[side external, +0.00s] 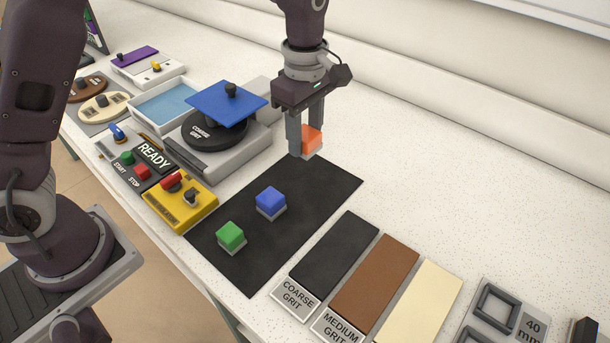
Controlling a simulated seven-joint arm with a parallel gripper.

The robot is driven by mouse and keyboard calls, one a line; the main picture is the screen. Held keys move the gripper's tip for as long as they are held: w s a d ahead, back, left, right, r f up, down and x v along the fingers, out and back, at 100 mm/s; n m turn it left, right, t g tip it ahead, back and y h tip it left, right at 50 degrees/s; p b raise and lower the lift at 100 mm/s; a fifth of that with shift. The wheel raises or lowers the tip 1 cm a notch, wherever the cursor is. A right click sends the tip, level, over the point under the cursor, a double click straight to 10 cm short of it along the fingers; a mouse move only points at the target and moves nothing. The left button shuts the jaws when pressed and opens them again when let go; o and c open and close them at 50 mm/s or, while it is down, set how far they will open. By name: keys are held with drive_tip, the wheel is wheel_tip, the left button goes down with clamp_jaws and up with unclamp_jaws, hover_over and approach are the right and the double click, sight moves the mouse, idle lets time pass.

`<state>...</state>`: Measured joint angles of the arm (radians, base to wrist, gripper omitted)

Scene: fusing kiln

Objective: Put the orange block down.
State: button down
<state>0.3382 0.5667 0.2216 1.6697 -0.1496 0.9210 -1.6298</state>
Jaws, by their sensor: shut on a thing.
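The orange block (312,137) is between the fingers of my gripper (305,142), which is shut on it. Its lower part is pale grey, like the bases of the other blocks. It is at the far edge of the black mat (320,195); whether it touches the surface or hangs just above it I cannot tell. A finger hides part of its left side. A blue block (271,202) and a green block (231,236) sit on the mat, nearer the front.
A machine with a black "COARSE GRIT" disc (212,130) and a blue plate (228,101) stands left of my gripper. A yellow control box (180,205) borders the mat's left. Grit strips (375,275) lie to the right. The mat's right part is clear.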

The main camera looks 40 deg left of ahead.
sight(305, 132)
wheel_tip(305, 132, down, 8)
drive_tip(key=shift+f, duration=0.2)
drive_tip(key=shift+f, duration=0.1)
drive_tip(key=c, duration=0.8)
unclamp_jaws()
wheel_tip(305, 132, up, 12)
drive_tip(key=shift+r, duration=0.15)
